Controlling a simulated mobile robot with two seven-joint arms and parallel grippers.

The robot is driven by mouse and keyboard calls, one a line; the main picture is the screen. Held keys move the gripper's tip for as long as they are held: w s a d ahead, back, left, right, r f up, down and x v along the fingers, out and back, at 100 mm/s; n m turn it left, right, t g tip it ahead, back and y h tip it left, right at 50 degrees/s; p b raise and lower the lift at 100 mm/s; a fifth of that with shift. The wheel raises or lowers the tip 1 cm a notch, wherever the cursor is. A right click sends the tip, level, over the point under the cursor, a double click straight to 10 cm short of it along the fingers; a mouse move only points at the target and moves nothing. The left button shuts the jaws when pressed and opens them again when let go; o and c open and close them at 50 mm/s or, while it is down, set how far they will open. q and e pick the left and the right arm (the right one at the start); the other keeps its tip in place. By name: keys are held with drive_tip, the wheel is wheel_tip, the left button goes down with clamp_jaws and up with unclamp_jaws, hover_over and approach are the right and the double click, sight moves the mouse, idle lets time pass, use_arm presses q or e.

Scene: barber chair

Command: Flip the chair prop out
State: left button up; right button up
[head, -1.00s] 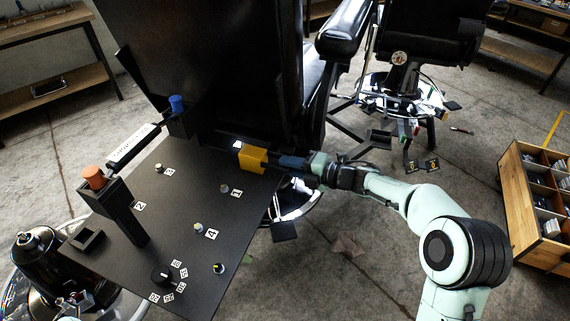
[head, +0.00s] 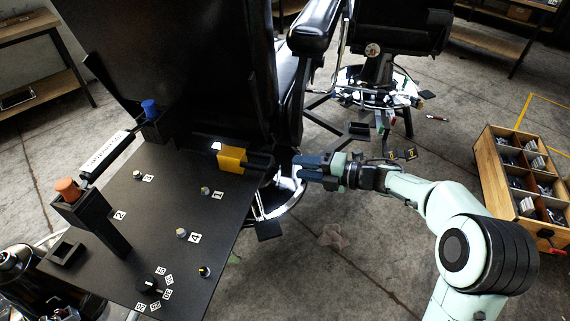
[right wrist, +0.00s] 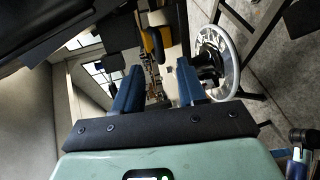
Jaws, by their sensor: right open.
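The black barber chair (head: 230,75) stands upright at the centre of the head view, behind a black control panel. A yellow block (head: 231,160) sits at the panel's right edge, with a black looped handle (head: 261,161) sticking out to the right. I cannot tell for sure which part is the chair prop. My right gripper (head: 297,169) is open and empty, just right of the handle and apart from it. In the right wrist view, its two blue fingers (right wrist: 158,88) are spread, with the yellow part (right wrist: 153,48) beyond them. My left gripper is not in view.
The black panel (head: 150,215) carries knobs, number labels, a blue button (head: 150,108) and an orange button (head: 68,188). A second chair (head: 380,60) stands behind. A wooden compartment box (head: 510,195) is at the right. Floor between is mostly clear.

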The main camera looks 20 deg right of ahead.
drive_tip(key=v, duration=0.3)
drive_tip(key=shift+s+d, duration=0.25)
drive_tip(key=shift+d, duration=0.05)
drive_tip(key=w+a+f+m+h+p, duration=0.1)
drive_tip(key=a+f+m+h+p, duration=0.1)
drive_tip(key=f+m, duration=0.55)
drive_tip(key=w+a+f+m+h+p, duration=0.2)
drive_tip(key=f+m, duration=0.4)
drive_tip(key=f, duration=0.2)
drive_tip(key=s+a+f+m+g+h+p, duration=0.25)
drive_tip(key=s+f+m, duration=0.4)
drive_tip(key=f, duration=0.35)
drive_tip(key=s+a+f+m+g+p, duration=0.1)
drive_tip(key=s+a+f+m+g, duration=0.2)
drive_tip(key=s, duration=0.5)
drive_tip(key=s+a+f+m+g+p, duration=0.1)
drive_tip(key=s+a+f+m+g, duration=0.2)
drive_tip(key=s, duration=0.6)
drive_tip(key=s+a+f+m+g+p, duration=0.1)
drive_tip(key=s+a+f+m+g, duration=0.3)
drive_tip(key=s, duration=0.5)
drive_tip(key=shift+a+m, duration=0.3)
drive_tip(key=shift+a, duration=0.5)
